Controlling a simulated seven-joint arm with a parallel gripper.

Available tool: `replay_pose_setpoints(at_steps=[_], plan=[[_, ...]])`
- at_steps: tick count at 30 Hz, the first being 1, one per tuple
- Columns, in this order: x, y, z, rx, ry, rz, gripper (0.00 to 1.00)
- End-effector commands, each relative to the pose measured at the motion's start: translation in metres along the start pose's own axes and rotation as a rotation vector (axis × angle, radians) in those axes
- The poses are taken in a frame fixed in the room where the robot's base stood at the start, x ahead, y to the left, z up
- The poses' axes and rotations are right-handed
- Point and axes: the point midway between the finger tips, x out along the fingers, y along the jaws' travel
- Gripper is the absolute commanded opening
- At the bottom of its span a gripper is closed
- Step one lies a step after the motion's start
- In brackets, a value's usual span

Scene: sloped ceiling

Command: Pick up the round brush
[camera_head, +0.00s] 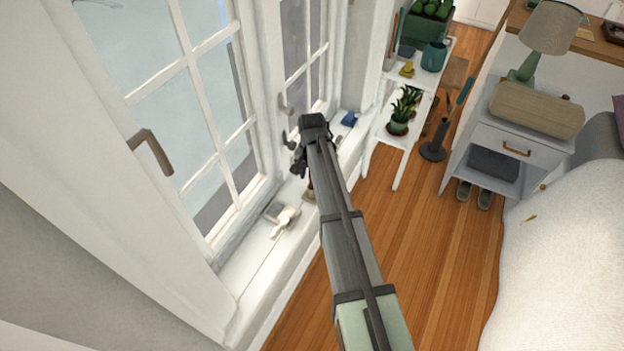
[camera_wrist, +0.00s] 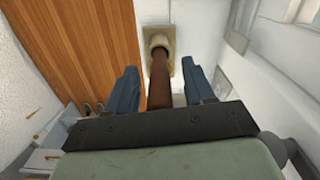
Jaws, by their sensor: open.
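A brown rod with a cream collar and a square tan end (camera_wrist: 160,45), which I take to be the round brush, shows in the wrist view on the white windowsill. Its handle runs back between the two blue fingers of my gripper (camera_wrist: 160,88). The fingers are spread, with a gap visible on each side of the handle. The handle's near end is hidden behind the gripper body. In the head view, my gripper (camera_head: 299,163) is over the sill, and a small brown and tan part of the brush (camera_head: 309,191) shows below it, partly hidden by my arm.
A white figurine (camera_head: 286,217) lies on the sill nearer the camera, and a blue object (camera_head: 349,118) sits farther along. The window handle (camera_head: 152,152) juts out on the left. A white plant shelf (camera_head: 401,158) stands beyond. Bare wood floor (camera_head: 430,240) lies right.

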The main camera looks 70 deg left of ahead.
Motion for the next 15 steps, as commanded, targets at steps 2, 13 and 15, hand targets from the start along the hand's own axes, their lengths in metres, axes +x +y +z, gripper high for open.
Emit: replay_pose_setpoints(at_steps=[2, 13, 15], plan=[[-0.0002, 0.0000, -0.0001, 0.000, 0.000, 0.000, 0.53], [-0.0004, 0.0001, 0.0000, 0.000, 0.000, 0.000, 0.23], [-0.0004, 0.0001, 0.0000, 0.000, 0.000, 0.000, 0.16]])
